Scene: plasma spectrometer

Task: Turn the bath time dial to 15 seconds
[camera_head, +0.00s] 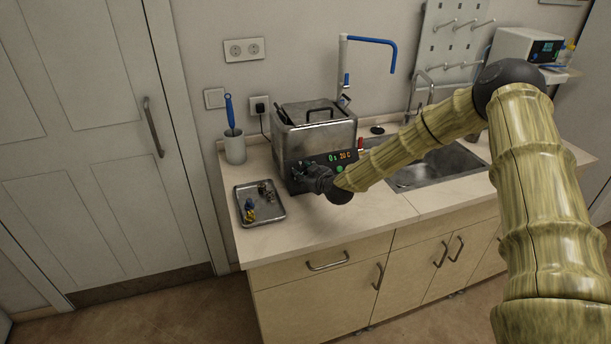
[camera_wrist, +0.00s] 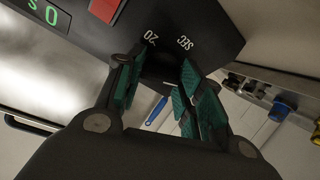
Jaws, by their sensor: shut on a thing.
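The ultrasonic-style bath (camera_head: 330,141) is a metal box with a lid and a black front panel, standing on the counter. Its display (camera_head: 338,158) reads a green "0 s" and an orange "20 C"; the green digits also show at the top left of the wrist view (camera_wrist: 42,12). The black bath time dial (camera_wrist: 158,68) is on the panel, with the labels "20" and "SEC" beside it. My gripper (camera_wrist: 160,80) is shut on the dial, a green-padded finger on each side. In the head view my gripper (camera_head: 303,172) hides the dial. The pointer cannot be made out.
A metal tray (camera_head: 240,216) with small parts lies on the counter left of the bath. A cup (camera_head: 235,150) with a blue-handled tool stands behind it. A sink (camera_head: 440,166) is to the right, under my arm. A red button (camera_wrist: 104,9) is near the dial.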

